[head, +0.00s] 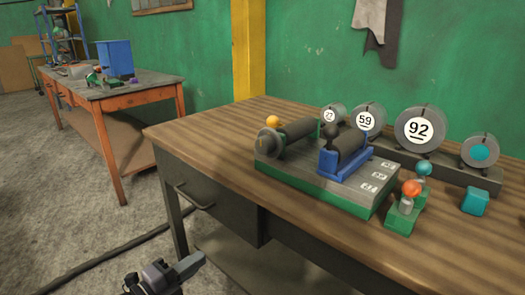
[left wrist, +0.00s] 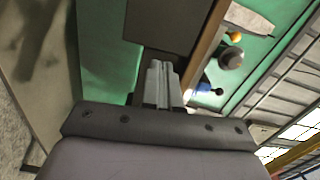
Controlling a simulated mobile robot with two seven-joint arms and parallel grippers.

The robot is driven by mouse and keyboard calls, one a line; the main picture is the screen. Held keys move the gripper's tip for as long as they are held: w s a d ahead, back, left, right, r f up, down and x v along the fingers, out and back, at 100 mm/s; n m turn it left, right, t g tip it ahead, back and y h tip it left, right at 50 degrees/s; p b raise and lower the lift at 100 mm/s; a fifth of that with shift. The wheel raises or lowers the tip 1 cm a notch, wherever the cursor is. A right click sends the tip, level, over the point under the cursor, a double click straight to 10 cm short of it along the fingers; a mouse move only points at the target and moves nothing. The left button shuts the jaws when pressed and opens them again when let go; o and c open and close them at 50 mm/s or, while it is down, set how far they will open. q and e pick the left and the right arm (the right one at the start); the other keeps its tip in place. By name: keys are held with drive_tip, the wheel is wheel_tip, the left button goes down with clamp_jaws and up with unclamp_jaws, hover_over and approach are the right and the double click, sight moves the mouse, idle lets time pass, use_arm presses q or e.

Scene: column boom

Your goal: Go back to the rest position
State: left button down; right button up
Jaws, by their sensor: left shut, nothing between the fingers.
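My left gripper (head: 188,266) is low at the bottom of the head view, in front of the near workbench (head: 225,148) and below its top. In the left wrist view its fingers (left wrist: 160,75) are together with nothing between them. It touches no object that I can see. My right gripper is not in view.
On the near bench stands a green-based fixture (head: 315,190) with grey cylinders and a blue cradle. Behind it is a rack of numbered cylinders (head: 420,128). Small green stands (head: 400,218) and a teal block (head: 475,202) are at right. A cable (head: 105,258) crosses the floor. Another bench (head: 150,82) stands at back left.

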use_arm(q)
drive_tip(key=s+f+n+g+y, duration=0.2)
drive_tip(key=s+f+n+y, duration=0.2)
drive_tip(key=s+f+n, duration=0.5)
drive_tip(key=s+f+n+g+y, duration=0.2)
drive_tip(key=s+f+n+y, duration=0.25)
drive_tip(key=s+n, duration=0.85)
wheel_tip(320, 180, up, 11)
drive_tip(key=a+p, duration=0.1)
drive_tip(key=p, duration=1.3)
drive_tip(key=shift+s+a, duration=0.15)
drive_tip(key=shift+a, duration=0.1)
drive_tip(key=shift+r, duration=0.1)
